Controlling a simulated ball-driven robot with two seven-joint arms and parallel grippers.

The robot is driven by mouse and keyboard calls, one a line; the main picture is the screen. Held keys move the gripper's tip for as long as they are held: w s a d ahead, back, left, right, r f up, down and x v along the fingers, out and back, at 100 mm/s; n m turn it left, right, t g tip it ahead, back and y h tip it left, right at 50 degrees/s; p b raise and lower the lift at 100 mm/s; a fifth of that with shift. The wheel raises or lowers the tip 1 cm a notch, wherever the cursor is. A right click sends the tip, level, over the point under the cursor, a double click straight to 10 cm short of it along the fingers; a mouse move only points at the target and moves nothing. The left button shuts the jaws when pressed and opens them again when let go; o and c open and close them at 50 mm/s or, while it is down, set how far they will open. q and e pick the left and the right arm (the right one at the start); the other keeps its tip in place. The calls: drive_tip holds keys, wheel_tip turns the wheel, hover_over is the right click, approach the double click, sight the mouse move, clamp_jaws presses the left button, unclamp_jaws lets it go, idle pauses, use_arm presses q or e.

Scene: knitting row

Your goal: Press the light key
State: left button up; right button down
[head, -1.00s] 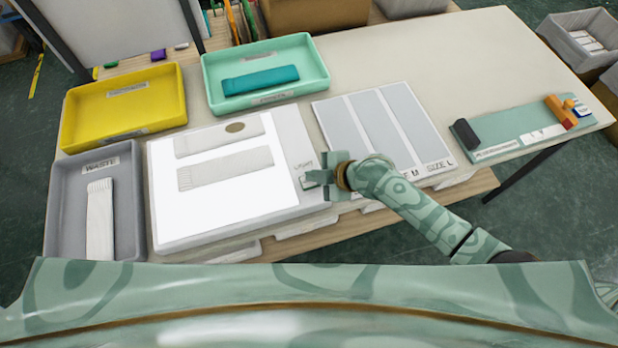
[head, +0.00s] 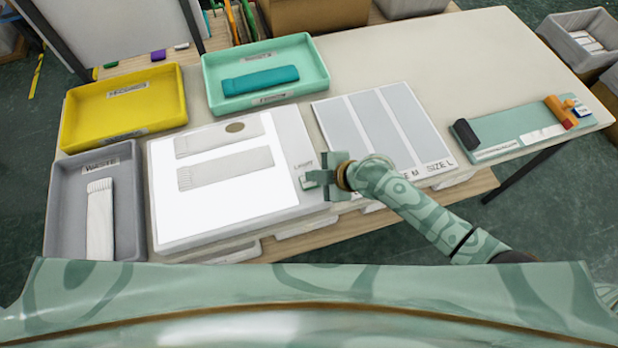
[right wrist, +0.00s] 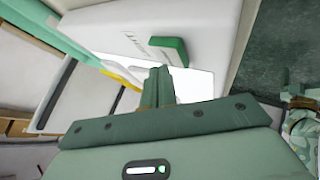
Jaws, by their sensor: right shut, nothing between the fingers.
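The right gripper (right wrist: 158,84) is shut and empty. My left gripper is not in view.
A grey waste tray (head: 63,205) holding a pale knitted piece, a yellow tray (head: 125,100) and a mint tray (head: 320,70) with a teal piece stand around the box. A size board (head: 395,125) lies right of it. The table's right half (head: 470,65) is mostly clear.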

idle(0.4)
drive_tip(key=shift+f+b, duration=0.5)
drive_tip(key=shift+r, duration=0.15)
drive_tip(key=shift+r+p, duration=0.35)
drive_tip(key=shift+p, duration=0.1)
drive_tip(key=shift+r, duration=0.1)
wheel_tip(320, 180, up, 6)
drive_tip(key=p, duration=0.5)
